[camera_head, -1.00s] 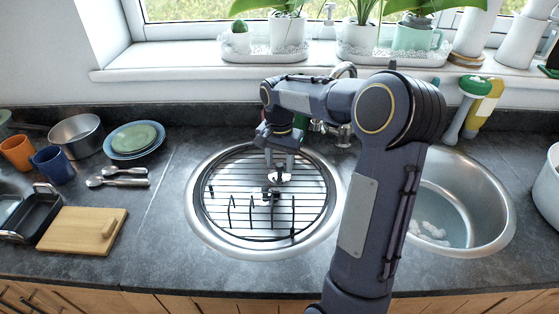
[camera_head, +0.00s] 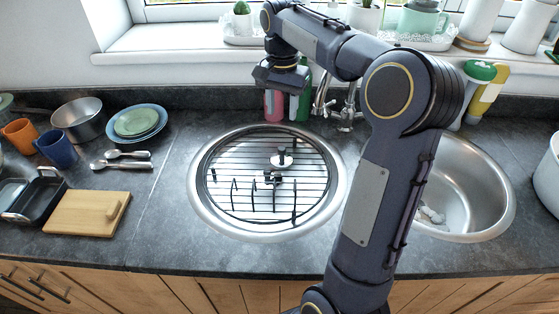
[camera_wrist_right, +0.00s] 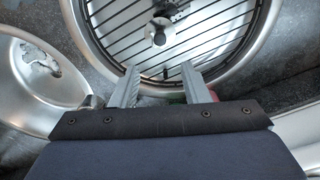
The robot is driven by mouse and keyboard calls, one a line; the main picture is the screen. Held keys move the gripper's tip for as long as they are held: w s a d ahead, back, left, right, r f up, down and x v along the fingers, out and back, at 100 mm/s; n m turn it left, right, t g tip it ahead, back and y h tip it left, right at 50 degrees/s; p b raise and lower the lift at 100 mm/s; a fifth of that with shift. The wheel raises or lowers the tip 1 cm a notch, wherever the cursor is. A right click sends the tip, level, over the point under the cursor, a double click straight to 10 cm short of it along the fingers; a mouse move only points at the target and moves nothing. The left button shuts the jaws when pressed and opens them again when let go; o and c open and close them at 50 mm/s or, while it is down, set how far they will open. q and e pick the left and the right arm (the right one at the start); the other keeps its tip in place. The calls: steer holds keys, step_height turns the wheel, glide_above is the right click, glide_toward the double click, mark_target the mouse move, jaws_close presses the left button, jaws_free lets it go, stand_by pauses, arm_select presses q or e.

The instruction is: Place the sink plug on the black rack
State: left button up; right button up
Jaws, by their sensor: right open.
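The sink plug (camera_head: 281,160), a small silver disc with a dark knob, rests on the black rack (camera_head: 222,163) inside the left round sink. In the right wrist view the plug (camera_wrist_right: 159,35) shows as a round grey knob and disc over the bars of the rack (camera_wrist_right: 205,35). My right gripper (camera_wrist_right: 160,78) is open and empty, its two grey fingers apart and clear of the plug. In the head view it hangs above and behind the rack, and its fingers are hard to make out. My left gripper is not in view.
The right sink (camera_head: 470,185) holds some pale items. Taps (camera_head: 335,100) and bottles (camera_head: 273,104) stand behind the left sink. A cutting board (camera_head: 87,212), spoons, plates, cups and a pot occupy the left counter. The counter before the left sink is clear.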

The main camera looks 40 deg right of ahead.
steer(key=s+a+f+n+t+y, duration=0.2)
steer(key=s+a+f+n, duration=0.2)
steer(key=s+a, duration=0.5)
steer(key=s+a+f+n+t+y, duration=0.1)
steer(key=s+a+f+n+t, duration=0.2)
steer(key=s+a+n, duration=0.3)
steer(key=s+a, duration=0.4)
steer(key=s, duration=0.3)
steer(key=shift+f+n+t+y, duration=0.3)
steer(key=shift+f+n+y, duration=0.1)
steer(key=shift+c, duration=0.6)
steer(key=shift+d, duration=0.15)
